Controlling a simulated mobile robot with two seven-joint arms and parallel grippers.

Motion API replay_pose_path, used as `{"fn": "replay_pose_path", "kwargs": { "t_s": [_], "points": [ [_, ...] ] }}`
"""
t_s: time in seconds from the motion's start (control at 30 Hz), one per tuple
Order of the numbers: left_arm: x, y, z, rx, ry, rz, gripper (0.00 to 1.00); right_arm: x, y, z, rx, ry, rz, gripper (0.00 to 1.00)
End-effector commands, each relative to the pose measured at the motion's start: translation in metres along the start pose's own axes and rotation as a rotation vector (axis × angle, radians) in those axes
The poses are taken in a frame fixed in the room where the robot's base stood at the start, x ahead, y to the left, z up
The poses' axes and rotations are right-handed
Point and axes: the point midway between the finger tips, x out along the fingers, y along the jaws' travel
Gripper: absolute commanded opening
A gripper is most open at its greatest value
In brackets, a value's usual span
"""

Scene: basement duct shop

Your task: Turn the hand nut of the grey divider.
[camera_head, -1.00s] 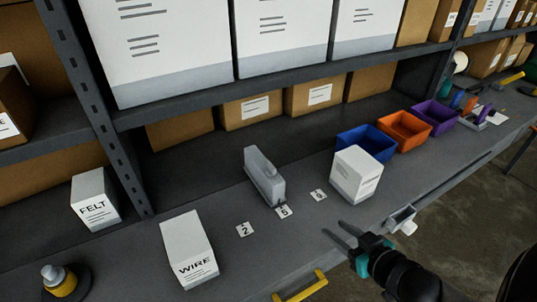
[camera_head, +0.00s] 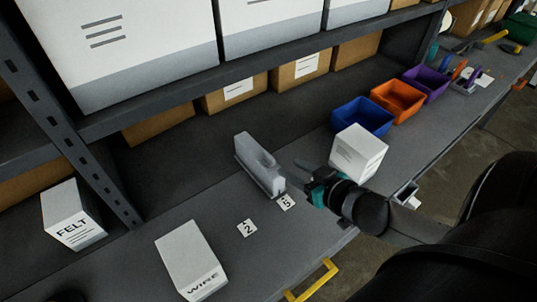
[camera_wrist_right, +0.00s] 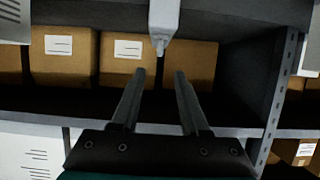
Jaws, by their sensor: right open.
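The grey divider (camera_head: 262,165) stands upright on the bench shelf, behind the number cards, with a slot in its side. My right gripper (camera_head: 294,174) is just right of it, open and empty, with its fingers pointing toward it. In the right wrist view a light grey upright part, apparently the divider (camera_wrist_right: 163,20), comes down from the top edge, beyond the gap between the open fingers (camera_wrist_right: 155,80). I cannot make out a hand nut clearly in either view. My left gripper is not in view.
A white box (camera_head: 358,152) stands close behind my right gripper. Blue (camera_head: 362,117), orange (camera_head: 398,100) and purple (camera_head: 427,84) bins are farther right. WIRE (camera_head: 190,262) and FELT (camera_head: 72,215) boxes stand left. Cards 2 (camera_head: 247,228) and 5 (camera_head: 286,202) lie in front. An upper shelf overhangs.

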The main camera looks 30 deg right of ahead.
Motion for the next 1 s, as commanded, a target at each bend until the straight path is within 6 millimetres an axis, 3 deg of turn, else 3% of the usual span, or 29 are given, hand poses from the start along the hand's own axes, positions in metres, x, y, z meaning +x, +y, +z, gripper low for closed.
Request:
{"fn": "replay_pose_path", "kwargs": {
  "t_s": [0.3,0.8,1.0],
  "points": [
    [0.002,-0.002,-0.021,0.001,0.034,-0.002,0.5,0.038,0.001,-0.001,-0.002,0.002,0.001,0.45],
    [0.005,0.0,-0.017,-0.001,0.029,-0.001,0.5,0.093,0.0,0.0,0.0,0.0,0.001,0.45],
    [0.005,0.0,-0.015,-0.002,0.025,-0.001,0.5,0.105,0.0,0.0,-0.001,-0.001,0.001,0.45]
  ]
}}
